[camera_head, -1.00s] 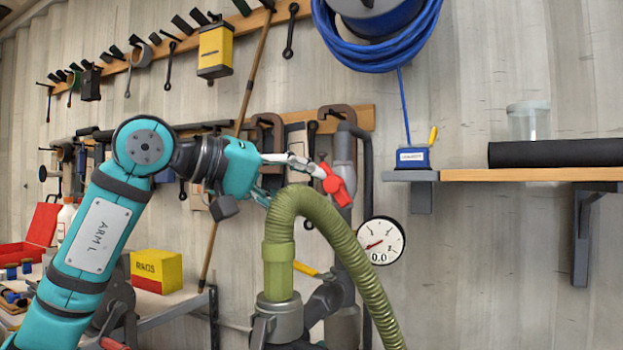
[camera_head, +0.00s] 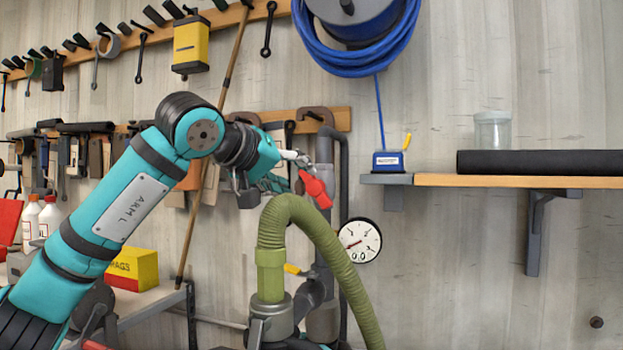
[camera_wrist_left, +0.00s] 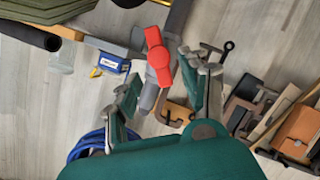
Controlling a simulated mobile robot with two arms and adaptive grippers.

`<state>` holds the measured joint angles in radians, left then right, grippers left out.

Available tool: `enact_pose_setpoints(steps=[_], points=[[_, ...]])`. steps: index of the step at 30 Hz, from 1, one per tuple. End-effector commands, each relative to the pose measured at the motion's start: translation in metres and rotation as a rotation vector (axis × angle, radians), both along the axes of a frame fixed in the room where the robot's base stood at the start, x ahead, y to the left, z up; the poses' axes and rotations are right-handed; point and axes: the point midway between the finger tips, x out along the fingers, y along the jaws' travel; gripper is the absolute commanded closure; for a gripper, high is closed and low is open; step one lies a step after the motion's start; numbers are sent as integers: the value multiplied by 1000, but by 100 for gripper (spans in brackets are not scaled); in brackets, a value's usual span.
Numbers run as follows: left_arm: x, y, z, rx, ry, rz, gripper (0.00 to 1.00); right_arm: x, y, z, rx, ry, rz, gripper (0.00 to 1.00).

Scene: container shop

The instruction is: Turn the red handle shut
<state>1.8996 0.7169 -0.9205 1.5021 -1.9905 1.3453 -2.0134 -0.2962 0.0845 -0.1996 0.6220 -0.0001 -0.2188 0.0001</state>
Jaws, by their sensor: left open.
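The red handle (camera_head: 316,189) sits on the upper part of a grey vertical pipe (camera_head: 324,150), slanting down to the right. In the left wrist view the red handle (camera_wrist_left: 158,57) shows whole, with a round hub in its middle. My left gripper (camera_head: 291,172) is at the handle's upper left end in the head view, its jaws open. In the left wrist view my left gripper (camera_wrist_left: 161,74) has its two fingers spread on either side of the handle. I cannot tell whether a finger touches it. My right gripper is not in view.
A green ribbed hose (camera_head: 272,240) arches just below the gripper. A round gauge (camera_head: 359,241) is right of the pipe. A wooden shelf (camera_head: 500,181) with a black roll and clear jar is at right. A yellow box (camera_head: 135,268) stands at lower left.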

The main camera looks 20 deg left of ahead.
Motion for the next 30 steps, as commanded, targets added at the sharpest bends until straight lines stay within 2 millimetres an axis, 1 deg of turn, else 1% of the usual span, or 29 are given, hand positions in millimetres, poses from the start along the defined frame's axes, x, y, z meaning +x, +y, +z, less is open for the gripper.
enact_pose_setpoints(steps=[1,3,6,9,14,22,23,30], points=[[10,-4,-2,2,5,-2,56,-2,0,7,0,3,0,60],[23,-7,-6,0,5,-1,56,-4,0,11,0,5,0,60],[38,-11,-11,0,4,-1,56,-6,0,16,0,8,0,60],[48,-14,-15,-1,3,-1,56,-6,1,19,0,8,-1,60],[57,-17,-19,0,1,-1,56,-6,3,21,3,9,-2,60],[58,-17,-20,1,1,-1,56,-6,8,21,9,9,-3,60],[58,-17,-20,0,1,-1,58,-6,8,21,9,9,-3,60],[58,-17,-20,0,0,-1,90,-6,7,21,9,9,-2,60]])
